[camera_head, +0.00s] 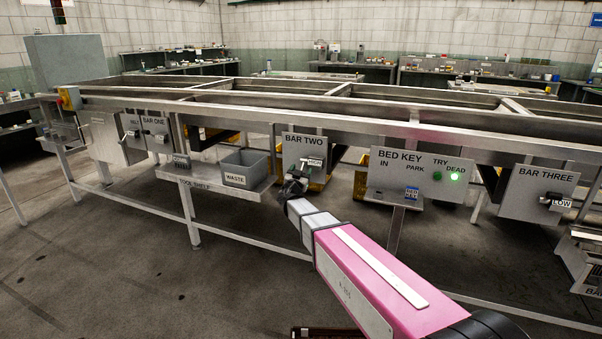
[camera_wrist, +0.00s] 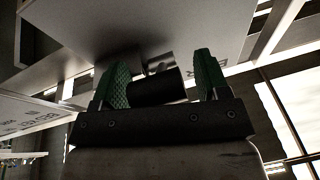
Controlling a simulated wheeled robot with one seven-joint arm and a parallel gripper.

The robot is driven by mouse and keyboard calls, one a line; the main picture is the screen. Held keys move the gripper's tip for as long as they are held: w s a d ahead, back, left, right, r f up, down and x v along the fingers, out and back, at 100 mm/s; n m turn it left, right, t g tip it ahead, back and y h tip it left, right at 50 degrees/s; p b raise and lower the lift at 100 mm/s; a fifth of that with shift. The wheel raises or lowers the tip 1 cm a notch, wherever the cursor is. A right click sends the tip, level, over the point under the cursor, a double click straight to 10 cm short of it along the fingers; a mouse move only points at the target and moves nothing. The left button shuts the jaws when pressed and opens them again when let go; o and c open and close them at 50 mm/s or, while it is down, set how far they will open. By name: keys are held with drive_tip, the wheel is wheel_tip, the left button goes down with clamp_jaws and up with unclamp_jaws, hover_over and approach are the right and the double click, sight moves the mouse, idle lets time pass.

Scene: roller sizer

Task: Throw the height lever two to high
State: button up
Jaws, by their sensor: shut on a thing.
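The BAR TWO panel (camera_head: 303,148) hangs from the frame in the middle of the head view, with a small HIGH label (camera_head: 314,163) on it. My gripper (camera_head: 293,187) is at the lower part of this panel and partly covers it. In the wrist view my gripper (camera_wrist: 162,78) has its green-padded fingers on either side of the black cylindrical handle of the height lever two (camera_wrist: 157,88). It is shut on this handle. The handle's pivot sits against the grey panel behind it. The exact lever angle is hard to tell.
Left of the panel, a grey WASTE bin (camera_head: 245,168) stands on the tool shelf (camera_head: 206,185). To the right are the BED KEY panel (camera_head: 405,172), with a lit green lamp, and the BAR THREE panel (camera_head: 537,195). The BAR ONE panel (camera_head: 155,130) is farther left. Open floor lies in front.

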drive_tip(key=o, duration=1.2)
drive_tip(key=shift+o, duration=0.2)
drive_tip(key=v, duration=1)
drive_tip(key=shift+s+f, duration=0.25)
drive_tip(key=shift+s, duration=0.1)
drive_tip(key=s+d+f+m+g+h, duration=0.15)
drive_tip(key=s+d+f+g, duration=0.35)
drive_tip(key=d, duration=0.6)
drive_tip(key=s+d+f+g+h, duration=0.35)
drive_tip(key=d+g, duration=0.25)
drive_tip(key=d, duration=0.5)
drive_tip(key=s+d+f+n+g+y, duration=0.2)
drive_tip(key=s+f+n+g+y, duration=0.1)
drive_tip(key=s, duration=0.5)
drive_tip(key=s+d+f+n+g+y, duration=0.2)
drive_tip(key=s+f+n+g+y, duration=0.1)
drive_tip(key=s+f+g+y, duration=0.3)
drive_tip(key=shift+s+y, duration=0.7)
drive_tip(key=shift+s, duration=0.25)
